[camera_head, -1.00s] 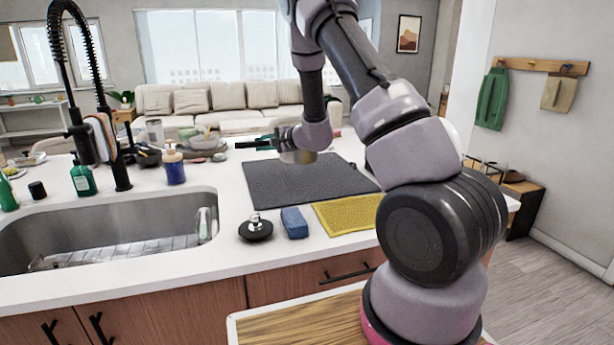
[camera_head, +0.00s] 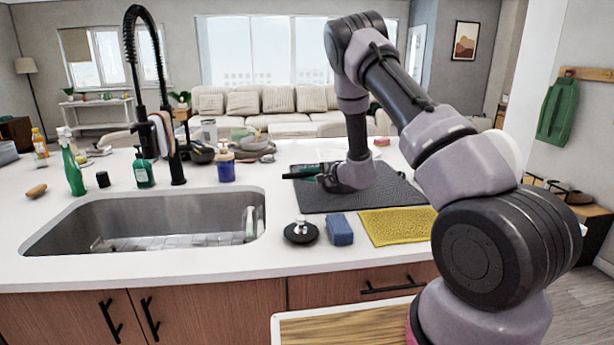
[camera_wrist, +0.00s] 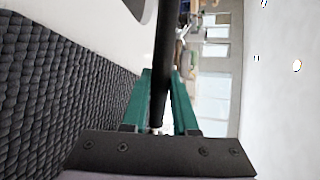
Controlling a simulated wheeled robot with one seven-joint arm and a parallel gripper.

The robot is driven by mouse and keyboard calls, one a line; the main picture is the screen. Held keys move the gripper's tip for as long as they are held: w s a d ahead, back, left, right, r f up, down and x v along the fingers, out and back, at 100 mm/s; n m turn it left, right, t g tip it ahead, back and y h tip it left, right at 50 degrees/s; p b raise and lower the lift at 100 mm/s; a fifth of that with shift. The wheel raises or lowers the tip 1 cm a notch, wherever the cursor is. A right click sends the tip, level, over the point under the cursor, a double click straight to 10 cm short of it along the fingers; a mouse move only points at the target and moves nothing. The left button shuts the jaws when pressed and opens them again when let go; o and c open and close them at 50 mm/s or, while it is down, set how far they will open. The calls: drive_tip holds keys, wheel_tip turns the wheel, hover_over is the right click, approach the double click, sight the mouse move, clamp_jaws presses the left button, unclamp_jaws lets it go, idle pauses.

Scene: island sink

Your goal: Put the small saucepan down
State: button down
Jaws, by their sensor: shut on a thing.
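My gripper (camera_head: 326,178) is low over the dark mat (camera_head: 312,202) on the island counter, toward its left side. In the wrist view its teal fingers (camera_wrist: 163,80) are shut on the long black handle of the small saucepan (camera_wrist: 165,45). In the head view the black handle (camera_head: 297,175) sticks out to the left of the gripper. The pan's body is hidden behind my wrist. I cannot tell whether the pan touches the mat. The mat fills the left of the wrist view (camera_wrist: 50,90).
A yellow cloth (camera_head: 397,226), blue sponge (camera_head: 340,230) and black sink stopper (camera_head: 301,232) lie in front of the mat. The sink (camera_head: 160,225) and tall faucet (camera_head: 177,165) are left. A blue bottle (camera_head: 225,170) and dishes (camera_head: 258,146) stand left of the mat.

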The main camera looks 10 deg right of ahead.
drive_tip(key=c, duration=0.7)
unclamp_jaws()
